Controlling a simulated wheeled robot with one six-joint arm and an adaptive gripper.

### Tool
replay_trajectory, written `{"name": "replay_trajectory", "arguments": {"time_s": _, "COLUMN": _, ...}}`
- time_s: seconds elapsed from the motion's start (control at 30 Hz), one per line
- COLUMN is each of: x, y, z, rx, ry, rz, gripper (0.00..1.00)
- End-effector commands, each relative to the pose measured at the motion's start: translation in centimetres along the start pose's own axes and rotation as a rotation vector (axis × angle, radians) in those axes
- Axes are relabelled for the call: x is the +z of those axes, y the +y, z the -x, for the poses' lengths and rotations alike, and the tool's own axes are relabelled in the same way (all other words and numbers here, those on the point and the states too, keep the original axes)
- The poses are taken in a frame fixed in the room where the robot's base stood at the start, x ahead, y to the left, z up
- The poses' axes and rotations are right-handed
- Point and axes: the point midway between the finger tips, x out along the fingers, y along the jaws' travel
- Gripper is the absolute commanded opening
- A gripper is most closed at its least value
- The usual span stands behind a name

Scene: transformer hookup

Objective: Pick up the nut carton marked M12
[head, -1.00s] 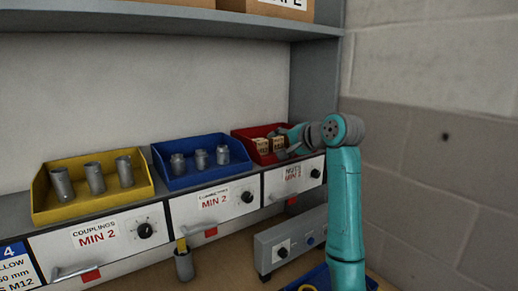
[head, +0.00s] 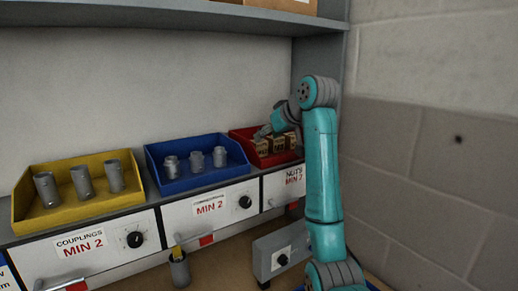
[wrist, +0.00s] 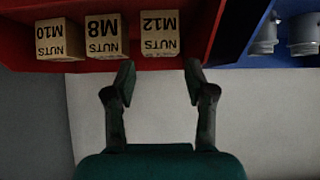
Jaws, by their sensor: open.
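In the wrist view, which is upside down, the tan nut carton marked M12 (wrist: 160,35) stands in the red bin (wrist: 190,65) at the end of a row, on the blue bin's side. It is the leftmost carton (head: 261,147) in the head view. My gripper (wrist: 159,70) is open and empty, its two fingertips short of the M12 carton and roughly to either side of its width.
Cartons marked M8 (wrist: 102,37) and M10 (wrist: 58,40) stand beside the M12 one. A blue bin (head: 160,180) with grey fittings and a yellow bin (head: 60,212) with couplings stand to the left. A shelf (head: 200,15) hangs above and a block wall (head: 430,170) is on the right.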

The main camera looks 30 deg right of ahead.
Motion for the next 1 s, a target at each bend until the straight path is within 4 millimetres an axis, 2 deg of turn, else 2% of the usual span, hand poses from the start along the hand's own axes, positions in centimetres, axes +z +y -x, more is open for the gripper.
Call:
{"name": "replay_trajectory", "arguments": {"time_s": 0.1, "x": 0.1, "y": 0.0, "z": -1.9, "rx": -0.002, "ry": -0.002, "rz": -0.002, "gripper": 0.55}}
{"name": "replay_trajectory", "arguments": {"time_s": 0.43, "x": 0.0, "y": -0.1, "z": -4.6, "rx": -0.001, "ry": -0.001, "rz": -0.003, "gripper": 0.55}}
{"name": "replay_trajectory", "arguments": {"time_s": 0.7, "x": 0.0, "y": 0.0, "z": -8.2, "rx": -0.002, "ry": 0.000, "rz": -0.004, "gripper": 0.55}}
{"name": "replay_trajectory", "arguments": {"time_s": 0.8, "x": 0.0, "y": 0.0, "z": -8.9, "rx": -0.001, "ry": 0.001, "rz": -0.004, "gripper": 0.55}}
{"name": "replay_trajectory", "arguments": {"time_s": 1.0, "x": 0.0, "y": 0.0, "z": -9.1, "rx": 0.000, "ry": 0.002, "rz": -0.003, "gripper": 0.55}}
